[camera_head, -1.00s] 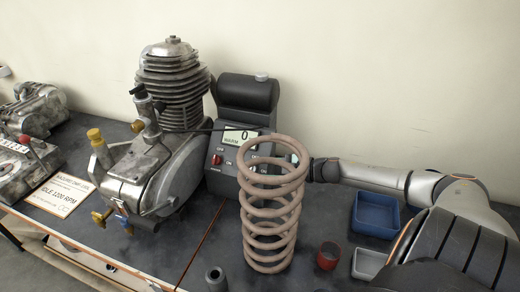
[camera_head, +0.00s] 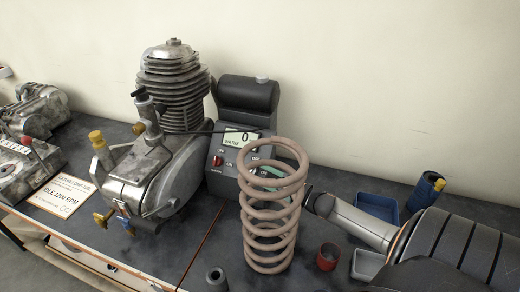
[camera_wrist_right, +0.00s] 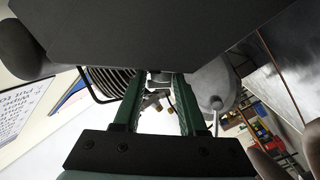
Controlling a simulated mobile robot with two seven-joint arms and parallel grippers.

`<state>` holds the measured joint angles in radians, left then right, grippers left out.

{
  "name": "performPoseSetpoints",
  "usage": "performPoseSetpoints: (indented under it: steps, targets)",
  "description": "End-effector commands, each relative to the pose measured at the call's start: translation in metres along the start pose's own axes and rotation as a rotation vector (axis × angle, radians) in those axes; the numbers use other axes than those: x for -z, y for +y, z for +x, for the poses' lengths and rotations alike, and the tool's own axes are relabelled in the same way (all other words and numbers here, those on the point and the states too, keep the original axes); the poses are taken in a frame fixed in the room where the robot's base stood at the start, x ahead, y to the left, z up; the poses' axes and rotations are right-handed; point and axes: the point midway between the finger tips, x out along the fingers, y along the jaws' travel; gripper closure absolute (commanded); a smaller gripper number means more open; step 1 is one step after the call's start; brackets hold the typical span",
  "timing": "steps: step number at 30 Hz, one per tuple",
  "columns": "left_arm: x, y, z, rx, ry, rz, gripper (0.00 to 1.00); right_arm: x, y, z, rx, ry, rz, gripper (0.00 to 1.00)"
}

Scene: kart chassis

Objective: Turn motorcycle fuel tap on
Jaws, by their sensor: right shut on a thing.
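The grey finned engine (camera_head: 172,80) stands on the bench left of centre. My right arm comes in from the right, behind the rusty coil spring (camera_head: 270,215). My right gripper (camera_head: 266,170) is partly hidden by the spring, beside the dark console (camera_head: 235,160). In the right wrist view, its green fingers (camera_wrist_right: 158,80) are shut on a small part that I cannot identify; the engine and brass fittings (camera_wrist_right: 155,102) lie beyond. My left gripper is not in view.
The spring stands upright close to my right arm. A red cup (camera_head: 327,257), a grey tray (camera_head: 367,264), a blue tray (camera_head: 377,207) and a dark ring (camera_head: 216,278) lie nearby. An idle-speed card (camera_head: 62,194) lies left of the engine.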

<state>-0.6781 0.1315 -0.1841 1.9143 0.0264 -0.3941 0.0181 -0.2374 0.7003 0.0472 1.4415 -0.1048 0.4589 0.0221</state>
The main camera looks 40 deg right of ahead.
Motion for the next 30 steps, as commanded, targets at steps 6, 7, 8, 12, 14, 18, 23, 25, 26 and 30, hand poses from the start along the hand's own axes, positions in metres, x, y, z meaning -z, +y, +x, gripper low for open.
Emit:
performPoseSetpoints:
  steps: [6,7,8,12,14,18,23,25,26,30]
  targets:
    - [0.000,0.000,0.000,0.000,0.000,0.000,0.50,0.000,-0.006,-0.001,0.011,0.000,0.001,0.49]
    - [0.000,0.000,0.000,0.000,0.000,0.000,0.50,0.000,-0.005,-0.001,0.010,0.000,0.001,0.45]
    - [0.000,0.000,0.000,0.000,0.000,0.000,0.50,0.000,-0.005,-0.001,0.010,0.000,0.000,0.42]
    - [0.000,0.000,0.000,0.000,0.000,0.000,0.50,0.000,-0.003,-0.001,0.007,-0.001,0.000,0.35]
    - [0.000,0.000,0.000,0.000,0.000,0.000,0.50,0.000,-0.003,0.000,0.007,-0.001,0.000,0.35]
    - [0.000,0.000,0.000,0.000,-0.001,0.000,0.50,-0.001,-0.002,-0.001,0.005,-0.001,0.000,0.35]
    - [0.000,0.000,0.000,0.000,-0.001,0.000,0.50,-0.001,-0.003,-0.012,0.006,-0.003,0.001,0.35]
    - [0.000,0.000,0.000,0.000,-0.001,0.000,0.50,-0.001,-0.003,-0.021,0.007,-0.003,0.000,0.35]
    - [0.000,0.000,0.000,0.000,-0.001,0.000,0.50,-0.001,-0.003,-0.026,0.008,-0.004,0.000,0.35]
    - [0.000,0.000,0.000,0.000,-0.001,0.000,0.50,-0.001,-0.003,-0.051,0.008,-0.004,0.002,0.35]
